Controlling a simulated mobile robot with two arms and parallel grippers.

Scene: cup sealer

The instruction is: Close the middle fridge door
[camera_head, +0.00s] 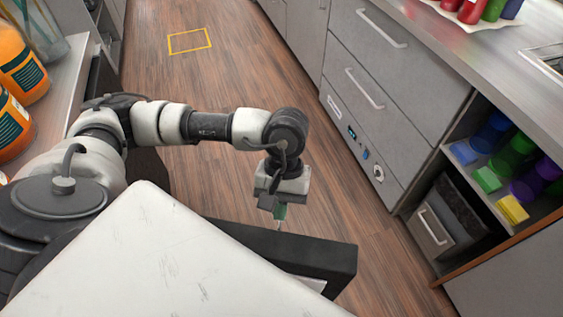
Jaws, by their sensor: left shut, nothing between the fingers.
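My left gripper (280,212) is near the middle of the head view, pointing down, shut and empty. Its arm reaches in from the left. A dark slab-like edge (300,250) runs below and in front of it, partly hidden by a white panel; I cannot tell whether this is the middle fridge door. The gripper tip appears close to this edge, but contact is unclear. No fridge door can be identified for certain. My right gripper is not in view.
Orange bottles (18,68) stand on the left counter (62,82). Grey drawers (385,75) line the right, beside a shelf with coloured cups (512,152) and blocks (487,179). A yellow floor square (190,50) lies on open wooden floor (235,75).

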